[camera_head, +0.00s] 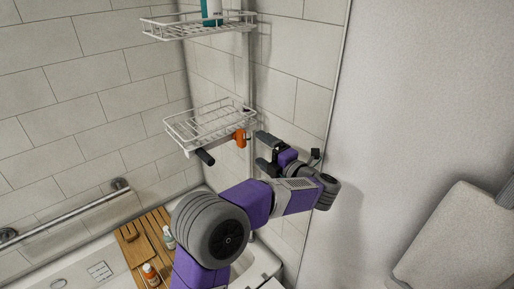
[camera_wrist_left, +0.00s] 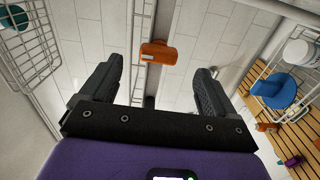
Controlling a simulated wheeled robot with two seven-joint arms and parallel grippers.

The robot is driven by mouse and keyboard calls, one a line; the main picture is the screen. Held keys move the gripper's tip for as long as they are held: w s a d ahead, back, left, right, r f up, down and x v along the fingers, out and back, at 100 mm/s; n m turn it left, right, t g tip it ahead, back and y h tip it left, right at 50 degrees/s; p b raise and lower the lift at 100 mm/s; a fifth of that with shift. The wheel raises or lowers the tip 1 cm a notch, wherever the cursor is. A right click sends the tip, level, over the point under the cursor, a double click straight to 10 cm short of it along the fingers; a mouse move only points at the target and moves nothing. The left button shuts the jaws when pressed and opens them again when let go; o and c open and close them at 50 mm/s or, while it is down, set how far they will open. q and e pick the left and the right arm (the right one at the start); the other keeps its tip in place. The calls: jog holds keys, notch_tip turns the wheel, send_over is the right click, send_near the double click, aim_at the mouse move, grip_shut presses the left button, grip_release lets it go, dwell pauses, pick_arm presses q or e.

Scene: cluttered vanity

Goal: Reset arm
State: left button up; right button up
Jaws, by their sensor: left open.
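My left gripper (camera_head: 262,152) is near the corner of the tiled wall, just right of the lower wire basket. Its two dark fingers are apart, and nothing shows between them in the left wrist view (camera_wrist_left: 158,80). An orange piece (camera_head: 240,138) sits at the vertical pole beside the basket, a little left of the fingers. It also shows in the left wrist view (camera_wrist_left: 158,53), beyond the fingertips; I see no contact. My right gripper is not in view.
The lower wire basket (camera_head: 205,128) and upper wire basket (camera_head: 200,27) hang in the corner; the upper holds a teal-and-white bottle (camera_head: 211,10). A wooden rack (camera_head: 132,243) with small bottles spans the tub below. A metal grab bar (camera_head: 75,212) runs along the left wall.

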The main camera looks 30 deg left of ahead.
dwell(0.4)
pick_arm(q)
jog(key=w+d+f+m+t+h+b, duration=0.1)
jog(key=w+d+f+m+t+h, duration=0.2)
jog(key=f+m, duration=0.6)
jog(key=w+d+f+m+t+h+b, duration=0.1)
jog(key=w+f+m+t+h, duration=0.25)
jog(key=f, duration=0.85)
jog(key=s+d+f+m+g+h+b, duration=0.1)
jog(key=s+d+f+m+h, duration=0.2)
jog(key=f, duration=0.5)
jog(key=s+d+f+m+g+h+b, duration=0.15)
jog(key=f+m+h, duration=0.25)
jog(key=f, duration=0.4)
jog(key=s+d+f+m+g+h, duration=0.4)
jog(key=s+f+m, duration=0.1)
jog(key=s+f, duration=0.8)
jog(key=s+d+f+m+g+h, duration=0.1)
jog(key=s+d+f+m+g, duration=0.1)
jog(key=s, duration=0.7)
jog(key=s+d+f+m+g+h+b, duration=0.1)
jog(key=s+d+f+m+g+h, duration=0.1)
jog(key=s, duration=0.7)
notch_tip(320, 180, down, 2)
jog(key=shift+d+g, duration=0.65)
jog(key=shift+g, duration=0.55)
